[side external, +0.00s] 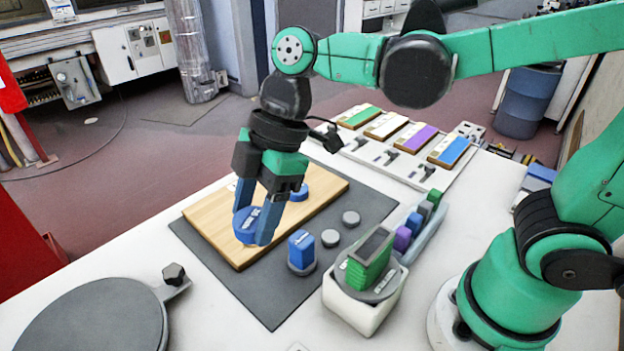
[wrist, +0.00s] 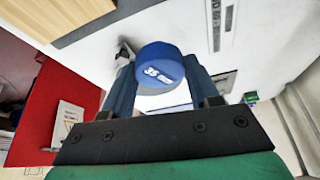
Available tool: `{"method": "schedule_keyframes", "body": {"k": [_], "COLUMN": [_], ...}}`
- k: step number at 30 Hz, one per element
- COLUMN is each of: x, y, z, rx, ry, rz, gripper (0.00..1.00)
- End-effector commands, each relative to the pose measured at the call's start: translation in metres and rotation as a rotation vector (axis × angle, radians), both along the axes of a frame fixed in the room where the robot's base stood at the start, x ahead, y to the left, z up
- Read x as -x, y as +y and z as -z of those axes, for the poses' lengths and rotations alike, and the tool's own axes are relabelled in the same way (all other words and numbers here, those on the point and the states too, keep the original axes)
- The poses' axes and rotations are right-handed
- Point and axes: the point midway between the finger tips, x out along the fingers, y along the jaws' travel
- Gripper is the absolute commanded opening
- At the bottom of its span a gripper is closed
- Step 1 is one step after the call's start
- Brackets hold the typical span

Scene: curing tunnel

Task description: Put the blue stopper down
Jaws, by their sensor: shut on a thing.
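A round blue stopper (side external: 246,224) with white marking is between the blue fingers of my gripper (side external: 256,229). In the wrist view the stopper (wrist: 158,66) shows a white "35" and sits between both fingertips, which are shut on it. In the side view it appears over the left front part of a wooden board (side external: 225,222); I cannot tell whether it touches the board. A second blue round piece (side external: 299,193) is on the board, partly hidden behind my gripper.
The board lies on a dark grey mat (side external: 273,302). A round grey plate (side external: 95,318) is at front left.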

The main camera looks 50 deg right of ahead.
Motion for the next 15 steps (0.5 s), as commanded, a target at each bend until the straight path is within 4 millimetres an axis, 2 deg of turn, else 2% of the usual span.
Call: {"method": "schedule_keyframes", "body": {"k": [9,15], "x": [-0.001,-0.001], "y": [0.000,0.000], "z": [0.062,0.088], "rx": [0.000,0.000], "ry": [0.000,0.000], "rz": [0.002,0.002], "gripper": [0.04,0.04]}}
